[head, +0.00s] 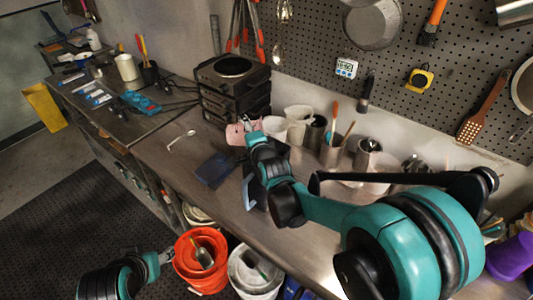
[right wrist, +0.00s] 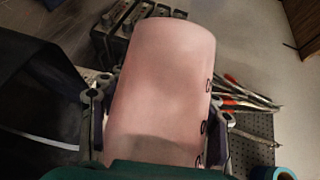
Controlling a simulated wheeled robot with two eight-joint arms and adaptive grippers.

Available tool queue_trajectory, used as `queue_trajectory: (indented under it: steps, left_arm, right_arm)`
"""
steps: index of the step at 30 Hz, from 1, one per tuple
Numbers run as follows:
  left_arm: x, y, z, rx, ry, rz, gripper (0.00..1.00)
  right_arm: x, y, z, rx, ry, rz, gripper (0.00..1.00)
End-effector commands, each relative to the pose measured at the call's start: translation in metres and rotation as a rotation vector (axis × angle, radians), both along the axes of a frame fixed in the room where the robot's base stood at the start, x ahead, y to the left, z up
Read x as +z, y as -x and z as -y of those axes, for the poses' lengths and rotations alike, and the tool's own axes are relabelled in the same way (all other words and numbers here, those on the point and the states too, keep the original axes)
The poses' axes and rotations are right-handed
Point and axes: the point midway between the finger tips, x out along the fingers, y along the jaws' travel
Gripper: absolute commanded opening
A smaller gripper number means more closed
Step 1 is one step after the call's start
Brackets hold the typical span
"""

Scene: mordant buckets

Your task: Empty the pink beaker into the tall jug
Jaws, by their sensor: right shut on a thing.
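The pink beaker (head: 235,134) is at the end of my right arm, over the bench in front of the black hot plate stack. In the right wrist view the pink beaker (right wrist: 160,75) fills the middle, with dark marks down its right side. My right gripper (right wrist: 157,112) is shut on it, one finger on each side. Its contents are hidden. I cannot tell for sure which vessel is the tall jug; pale jugs (head: 298,114) stand just right of the beaker. My left gripper (head: 165,257) is low beside the orange bucket; its jaw state is unclear.
The hot plate stack (head: 234,85) stands behind the beaker. A dark blue box (head: 214,170) and a white spoon (head: 181,140) lie on the bench. Metal cups with utensils (head: 333,150) stand right. An orange bucket (head: 190,276) and a white bucket (head: 250,288) are below the front edge.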

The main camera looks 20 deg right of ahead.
Motion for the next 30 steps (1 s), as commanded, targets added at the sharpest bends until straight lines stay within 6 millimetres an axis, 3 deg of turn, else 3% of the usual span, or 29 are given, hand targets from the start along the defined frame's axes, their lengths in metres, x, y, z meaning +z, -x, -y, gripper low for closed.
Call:
queue_trajectory:
  steps: [25,30]
  left_arm:
    - [-0.0045,0.0000,0.0000,0.000,0.000,0.000,0.55]
    - [0.0012,0.0000,0.0000,0.000,0.000,0.000,0.55]
  right_arm:
    - [0.0050,0.0011,0.0019,0.000,-0.083,0.030,0.23]
    - [0.0033,0.0002,0.0002,-0.002,-0.018,0.008,0.23]
